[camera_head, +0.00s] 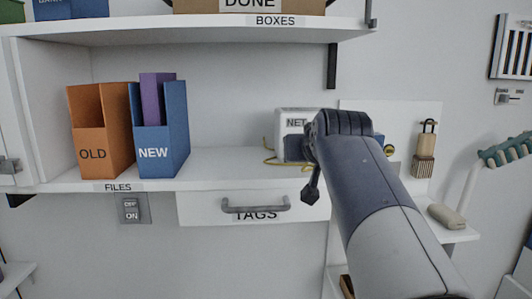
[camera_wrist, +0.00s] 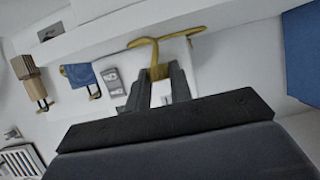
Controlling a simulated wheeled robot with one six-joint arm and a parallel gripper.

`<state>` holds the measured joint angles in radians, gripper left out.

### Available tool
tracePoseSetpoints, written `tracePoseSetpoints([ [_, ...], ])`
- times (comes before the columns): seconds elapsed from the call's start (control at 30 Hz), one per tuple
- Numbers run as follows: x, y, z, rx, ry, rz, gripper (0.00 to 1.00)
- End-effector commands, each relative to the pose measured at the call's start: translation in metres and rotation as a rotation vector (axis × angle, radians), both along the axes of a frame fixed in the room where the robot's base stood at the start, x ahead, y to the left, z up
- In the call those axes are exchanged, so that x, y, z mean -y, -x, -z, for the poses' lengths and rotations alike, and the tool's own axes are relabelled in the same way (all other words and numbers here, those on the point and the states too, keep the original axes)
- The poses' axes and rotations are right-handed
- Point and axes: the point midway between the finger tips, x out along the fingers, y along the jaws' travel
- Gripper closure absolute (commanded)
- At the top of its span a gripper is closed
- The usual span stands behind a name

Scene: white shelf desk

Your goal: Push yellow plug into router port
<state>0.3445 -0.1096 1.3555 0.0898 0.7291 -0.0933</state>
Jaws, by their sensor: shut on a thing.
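My gripper (camera_wrist: 160,74) is shut on the yellow plug (camera_wrist: 158,71) in the wrist view. The yellow cable (camera_wrist: 146,40) bends away from the plug toward the top right there. In the head view my arm covers the router's right side and hides the fingertips and plug. I cannot make out the port or whether the plug touches it.
Orange OLD (camera_head: 92,135) and blue NEW (camera_head: 158,140) file boxes stand on the shelf to the left. The TAGS drawer (camera_head: 254,209) is below. A padlock (camera_head: 424,145) hangs at right. The upper shelf (camera_head: 190,25) overhangs. The shelf between NEW and the router is clear.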

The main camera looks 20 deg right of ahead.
Motion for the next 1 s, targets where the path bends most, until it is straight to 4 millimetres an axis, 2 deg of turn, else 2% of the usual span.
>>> tracePoseSetpoints([
  [0.6, 0.004, -0.015, 0.0, -0.001, 0.0, 0.0, 1.0],
  [0.63, 0.004, -0.016, 0.0, -0.001, 0.0, 0.0, 0.78],
  [0.93, 0.004, -0.015, 0.0, 0.0, 0.0, 0.0, 0.54],
  [1.0, 0.004, -0.015, 0.0, 0.0, 0.0, 0.0, 0.54],
])
